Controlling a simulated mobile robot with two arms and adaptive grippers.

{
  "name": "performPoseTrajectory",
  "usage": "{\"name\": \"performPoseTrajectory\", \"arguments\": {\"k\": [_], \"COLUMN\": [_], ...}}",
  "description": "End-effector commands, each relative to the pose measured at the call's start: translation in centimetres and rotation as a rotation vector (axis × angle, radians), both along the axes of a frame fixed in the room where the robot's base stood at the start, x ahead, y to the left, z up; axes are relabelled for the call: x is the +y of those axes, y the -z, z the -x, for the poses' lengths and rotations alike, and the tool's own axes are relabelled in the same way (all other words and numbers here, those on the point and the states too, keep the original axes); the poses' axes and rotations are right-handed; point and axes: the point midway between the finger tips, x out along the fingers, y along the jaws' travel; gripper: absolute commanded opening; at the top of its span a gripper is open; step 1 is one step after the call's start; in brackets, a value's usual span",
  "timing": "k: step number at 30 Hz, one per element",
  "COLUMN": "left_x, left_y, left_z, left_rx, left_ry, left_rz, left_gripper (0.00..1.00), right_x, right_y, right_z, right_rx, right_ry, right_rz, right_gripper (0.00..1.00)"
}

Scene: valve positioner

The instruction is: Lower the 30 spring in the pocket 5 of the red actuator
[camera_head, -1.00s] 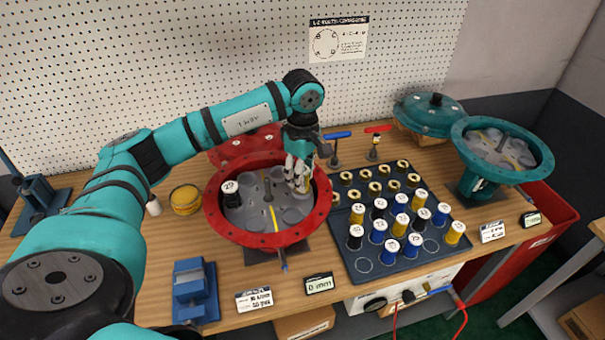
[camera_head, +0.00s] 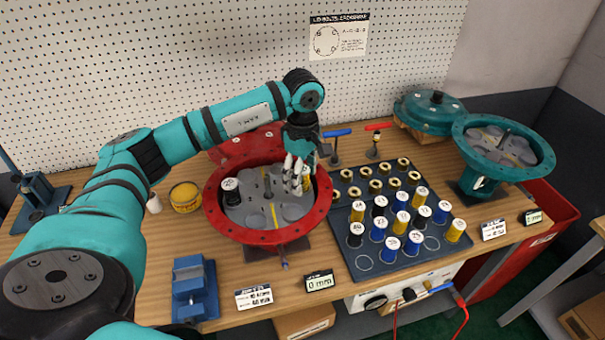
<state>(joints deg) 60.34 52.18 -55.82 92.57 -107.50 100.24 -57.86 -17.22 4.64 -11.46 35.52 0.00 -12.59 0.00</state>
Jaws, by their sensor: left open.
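The red actuator (camera_head: 219,226) stands open on the bench, with round grey pockets inside. A black spring with a white top (camera_head: 231,191) stands in a pocket on its left side. A yellow spring (camera_head: 307,184) stands at the right side of the interior, partly hidden behind my fingers; its number and pocket number cannot be read. My left gripper (camera_head: 293,186) points down into the actuator, open, just left of the yellow spring. I cannot tell whether a finger touches it. My right gripper is not in view.
A dark tray (camera_head: 365,266) right of the actuator holds several black, blue and yellow springs and brass parts. A blue-handled tool (camera_head: 337,134) stands behind it. A teal actuator (camera_head: 540,172) is at the far right. A blue block (camera_head: 190,290) sits front left.

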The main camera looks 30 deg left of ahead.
Motion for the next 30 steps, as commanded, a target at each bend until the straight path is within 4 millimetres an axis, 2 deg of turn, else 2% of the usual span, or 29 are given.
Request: {"name": "performPoseTrajectory", "arguments": {"k": [5,8,15,21,30], "left_x": [0.0,0.0,0.0,0.0,0.0], "left_y": [-0.9,-2.5,-7.8,-10.9,-12.1], "left_z": [0.0,-0.1,0.0,0.0,0.1], "left_rx": [-0.001,-0.004,-0.005,-0.002,0.000], "left_ry": [0.000,0.000,0.001,0.000,0.000], "left_rz": [0.001,0.000,0.000,0.000,0.000], "left_gripper": [0.60,0.60,0.60,0.60,0.60], "right_x": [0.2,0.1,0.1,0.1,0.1], "right_y": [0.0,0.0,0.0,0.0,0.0], "right_z": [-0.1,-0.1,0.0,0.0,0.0], "right_rx": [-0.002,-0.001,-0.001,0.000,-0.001], "right_ry": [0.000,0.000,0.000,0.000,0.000], "right_rz": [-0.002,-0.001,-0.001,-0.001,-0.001], "right_gripper": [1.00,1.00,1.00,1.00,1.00]}}
